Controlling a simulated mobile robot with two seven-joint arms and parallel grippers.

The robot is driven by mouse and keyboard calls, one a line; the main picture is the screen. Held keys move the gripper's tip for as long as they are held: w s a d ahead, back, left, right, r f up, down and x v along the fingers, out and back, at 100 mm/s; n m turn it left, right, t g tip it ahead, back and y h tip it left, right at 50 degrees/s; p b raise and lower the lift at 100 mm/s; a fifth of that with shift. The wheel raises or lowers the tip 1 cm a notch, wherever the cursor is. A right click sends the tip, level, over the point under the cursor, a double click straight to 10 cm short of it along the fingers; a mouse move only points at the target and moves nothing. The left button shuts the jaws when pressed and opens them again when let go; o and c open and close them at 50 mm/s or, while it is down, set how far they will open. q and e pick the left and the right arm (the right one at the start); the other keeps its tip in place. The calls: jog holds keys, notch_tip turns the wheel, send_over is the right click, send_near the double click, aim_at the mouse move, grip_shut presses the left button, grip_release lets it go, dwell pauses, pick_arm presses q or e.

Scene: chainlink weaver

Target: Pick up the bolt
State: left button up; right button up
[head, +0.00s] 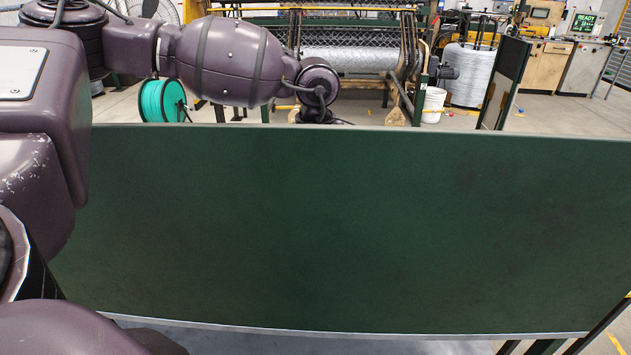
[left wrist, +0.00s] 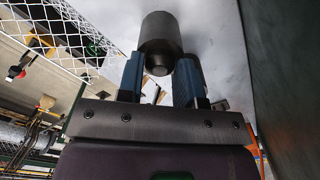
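In the left wrist view a dark grey metal cylinder (left wrist: 161,32) with a narrower stub end facing the camera lies beyond and between my left fingertips; it looks like the bolt. My left gripper (left wrist: 160,66) has two blue fingers. They stand apart, with the lower part of the bolt between them, and both fingertips appear to press against its sides. The bolt's far end is turned away from the camera. Neither the bolt nor my left gripper shows in the head view. My right gripper is in neither view.
A broad green panel (head: 330,225) fills the middle of the head view, bare, with a pale lower edge. Behind it are a teal cable spool (head: 163,100), a white bucket (head: 433,105) and a mesh-weaving machine (head: 350,58). Chain-link mesh (left wrist: 70,38) shows in the left wrist view.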

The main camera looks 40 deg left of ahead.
pick_arm(q)
jog(key=c, duration=0.5)
jog(key=shift+o, duration=0.2)
notch_tip(320, 180, up, 20)
jog(key=b, duration=0.1)
jog(key=shift+b, duration=0.4)
